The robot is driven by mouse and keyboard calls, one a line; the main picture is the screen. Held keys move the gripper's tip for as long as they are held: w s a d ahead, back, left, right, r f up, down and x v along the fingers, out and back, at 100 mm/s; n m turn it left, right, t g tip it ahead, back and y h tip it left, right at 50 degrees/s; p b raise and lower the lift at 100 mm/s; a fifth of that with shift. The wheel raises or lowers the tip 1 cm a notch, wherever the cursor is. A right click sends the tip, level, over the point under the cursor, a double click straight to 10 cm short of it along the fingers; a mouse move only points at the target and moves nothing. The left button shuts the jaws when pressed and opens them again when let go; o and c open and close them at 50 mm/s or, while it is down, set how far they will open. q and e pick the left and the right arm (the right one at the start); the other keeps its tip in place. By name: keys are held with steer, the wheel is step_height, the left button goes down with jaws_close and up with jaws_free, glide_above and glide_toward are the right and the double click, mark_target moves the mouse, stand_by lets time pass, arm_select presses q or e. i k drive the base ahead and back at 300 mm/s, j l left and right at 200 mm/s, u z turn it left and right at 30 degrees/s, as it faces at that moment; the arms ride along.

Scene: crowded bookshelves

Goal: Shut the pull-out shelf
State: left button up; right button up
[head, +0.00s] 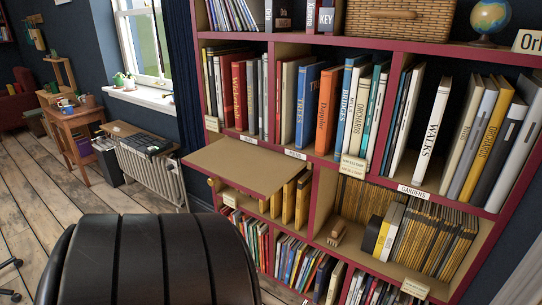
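The pull-out shelf (248,165) is a flat tan board that juts out from the red-edged bookcase (390,180). It stands out to the left at mid-height, just under a row of upright books. Its top is bare. Below it is a compartment with yellow-spined volumes (290,200), partly hidden by the board. Neither of my grippers shows in the head view, and nothing is seen touching the board.
A black ribbed chair back (150,260) fills the lower left, in front of the bookcase. A radiator (150,173) and a small wooden table (75,125) stand by the window wall. Wooden floor (40,200) is open at left.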

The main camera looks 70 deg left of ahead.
mark_target(259, 172)
steer(key=l+u, duration=0.15)
steer(key=u, duration=2.4)
steer(key=k+j, duration=0.05)
steer(key=j, duration=0.05)
